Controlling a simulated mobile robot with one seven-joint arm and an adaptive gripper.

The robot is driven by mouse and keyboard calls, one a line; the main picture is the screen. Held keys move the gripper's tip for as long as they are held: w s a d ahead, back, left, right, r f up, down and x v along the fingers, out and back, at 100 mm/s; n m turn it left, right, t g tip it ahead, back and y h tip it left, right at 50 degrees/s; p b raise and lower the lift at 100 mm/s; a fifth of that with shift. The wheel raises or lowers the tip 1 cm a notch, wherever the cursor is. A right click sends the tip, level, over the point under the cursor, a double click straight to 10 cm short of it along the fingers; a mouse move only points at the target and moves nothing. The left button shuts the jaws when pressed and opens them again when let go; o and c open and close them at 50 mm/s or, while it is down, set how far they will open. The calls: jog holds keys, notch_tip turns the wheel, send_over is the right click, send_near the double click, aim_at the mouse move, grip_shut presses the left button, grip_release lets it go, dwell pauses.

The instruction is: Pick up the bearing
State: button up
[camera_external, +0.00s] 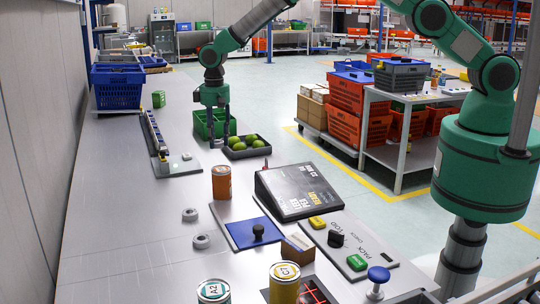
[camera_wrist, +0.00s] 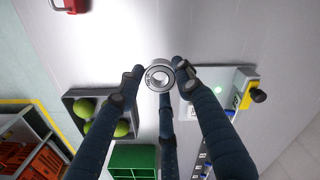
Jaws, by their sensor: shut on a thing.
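A silver ring-shaped bearing (camera_wrist: 159,77) sits between my fingertips in the wrist view, its open bore facing the camera. My gripper (camera_external: 217,144) is shut on it, with dark blue fingers around it. In the external view my gripper points down over the grey table, beside a green crate and a black tray. I cannot make out the held bearing there. Two similar grey rings, one (camera_external: 190,214) behind the other (camera_external: 201,241), lie on the table nearer the camera.
The black tray (camera_external: 262,150) with green balls is right of my gripper, and the green crate (camera_external: 201,127) is close behind. A rail fixture (camera_external: 155,137) stands left. An orange can (camera_external: 221,182) and a tilted panel (camera_external: 299,191) stand nearer.

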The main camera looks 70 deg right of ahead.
jog(key=shift+r, duration=0.1)
dwell(0.6)
jog(key=shift+w+a, duration=0.15)
jog(key=shift+a, duration=0.2)
jog(key=p, duration=0.1)
send_over(182, 198)
jog(key=shift+r, duration=0.1)
jog(key=shift+f, duration=3.1)
jog(key=shift+f, duration=0.15)
jog(key=shift+f+p, duration=0.35)
jog(key=shift+f, duration=1.4)
jog(key=shift+f, duration=0.15)
